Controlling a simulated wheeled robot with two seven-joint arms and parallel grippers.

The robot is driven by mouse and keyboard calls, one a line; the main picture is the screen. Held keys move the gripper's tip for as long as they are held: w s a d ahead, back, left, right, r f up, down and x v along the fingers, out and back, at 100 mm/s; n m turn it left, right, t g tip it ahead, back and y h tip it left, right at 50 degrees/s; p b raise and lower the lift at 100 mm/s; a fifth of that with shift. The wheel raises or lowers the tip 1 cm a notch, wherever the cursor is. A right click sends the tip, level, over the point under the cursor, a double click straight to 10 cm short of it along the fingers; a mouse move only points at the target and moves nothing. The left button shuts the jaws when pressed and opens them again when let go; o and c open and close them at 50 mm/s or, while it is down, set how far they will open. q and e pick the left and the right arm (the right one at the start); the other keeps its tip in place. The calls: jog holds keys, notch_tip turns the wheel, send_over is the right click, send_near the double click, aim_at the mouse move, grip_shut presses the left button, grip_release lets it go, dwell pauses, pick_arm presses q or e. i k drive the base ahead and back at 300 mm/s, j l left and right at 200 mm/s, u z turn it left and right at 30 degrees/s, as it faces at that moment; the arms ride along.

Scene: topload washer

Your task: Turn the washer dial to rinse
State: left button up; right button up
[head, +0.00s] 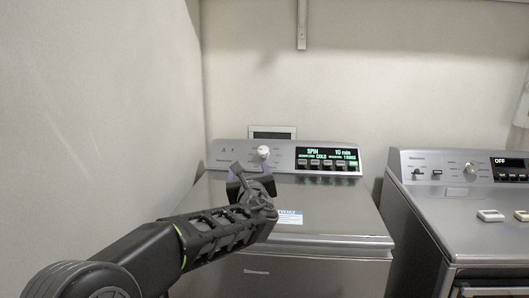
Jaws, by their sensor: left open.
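The washer (335,212) stands in the middle, with a silver lid and a raised control panel at its back. Its round white dial (263,151) sits on the left part of that panel. The lit display (328,154) reads "SPIN", "COLD" and "10 min". My left arm comes in from the lower left. My left gripper (247,172) is open, just in front of and below the dial, with a visible gap in the picture. Whether it touches the panel I cannot tell. My right gripper is not in view.
A second silver machine (480,224) stands at the right, its display reading "OFF", with small white objects (490,216) on top. A narrow gap separates the machines. A blank wall is close on the left. A blue-white label (289,217) is on the washer lid.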

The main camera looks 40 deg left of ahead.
aim_at(263, 150)
jog(key=i+j, duration=1)
jog(key=i, duration=0.2)
